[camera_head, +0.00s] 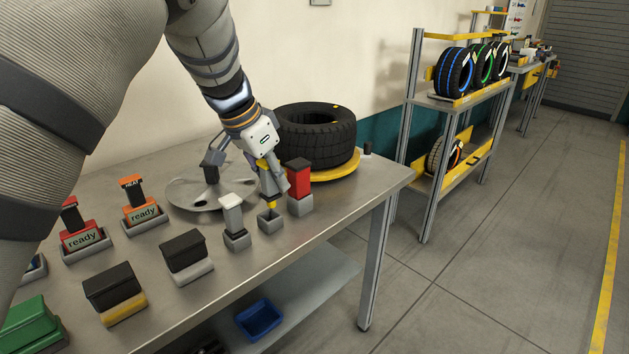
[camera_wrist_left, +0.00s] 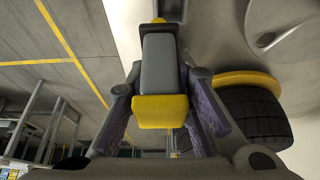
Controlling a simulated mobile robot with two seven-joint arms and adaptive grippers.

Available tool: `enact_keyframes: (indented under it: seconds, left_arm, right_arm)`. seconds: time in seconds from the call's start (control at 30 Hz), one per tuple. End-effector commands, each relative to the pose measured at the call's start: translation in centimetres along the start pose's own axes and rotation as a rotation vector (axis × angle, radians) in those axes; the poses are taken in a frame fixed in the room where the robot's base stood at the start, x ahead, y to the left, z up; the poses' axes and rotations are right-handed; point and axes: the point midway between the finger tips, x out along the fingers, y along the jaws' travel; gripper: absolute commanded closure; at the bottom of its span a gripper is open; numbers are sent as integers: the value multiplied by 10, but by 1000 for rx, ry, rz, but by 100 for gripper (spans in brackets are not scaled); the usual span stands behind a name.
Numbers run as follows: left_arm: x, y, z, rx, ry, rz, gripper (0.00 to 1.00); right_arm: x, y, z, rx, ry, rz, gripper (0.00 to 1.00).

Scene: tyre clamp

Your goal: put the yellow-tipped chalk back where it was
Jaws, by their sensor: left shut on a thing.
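My left gripper (camera_head: 271,186) is shut on the yellow-tipped chalk, which points down over the table. The chalk's yellow tip (camera_head: 270,206) is at the mouth of a small grey holder (camera_head: 269,222); I cannot tell whether it is inside or just above. In the left wrist view the chalk (camera_wrist_left: 159,62) has a grey body and a yellow block at the near end, and sits between the fingers (camera_wrist_left: 160,110). A white chalk (camera_head: 232,213) stands in its holder to the left. A red one with a black top (camera_head: 299,178) stands to the right. My right gripper is out of view.
A tyre (camera_head: 318,137) on a yellow ring stands behind, with a metal disc (camera_head: 190,194) left of it. Black-topped blocks (camera_head: 186,253) and orange and red "ready" pieces (camera_head: 144,214) are further left. The table's front edge is close to the holders.

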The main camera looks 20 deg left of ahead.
Motion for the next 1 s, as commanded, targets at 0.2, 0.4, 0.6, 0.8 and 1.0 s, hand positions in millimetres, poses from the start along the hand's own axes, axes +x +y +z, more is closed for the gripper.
enact_keyframes:
  seconds: [0.2, 0.4, 0.6, 0.8, 1.0]
  left_arm:
    - [29, -15, 10, -2, 0, 3, 100]
    - [43, -15, 16, 1, 5, -3, 100]
    - [44, -15, 16, 1, 4, -3, 100]
    - [50, -14, 19, 1, 3, -2, 100]
    - [51, -14, 19, 1, 4, -2, 59]
  right_arm:
    - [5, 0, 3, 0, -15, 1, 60]
    - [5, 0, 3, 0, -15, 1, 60]
    - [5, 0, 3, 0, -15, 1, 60]
    - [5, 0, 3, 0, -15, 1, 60]
    - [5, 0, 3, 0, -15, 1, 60]
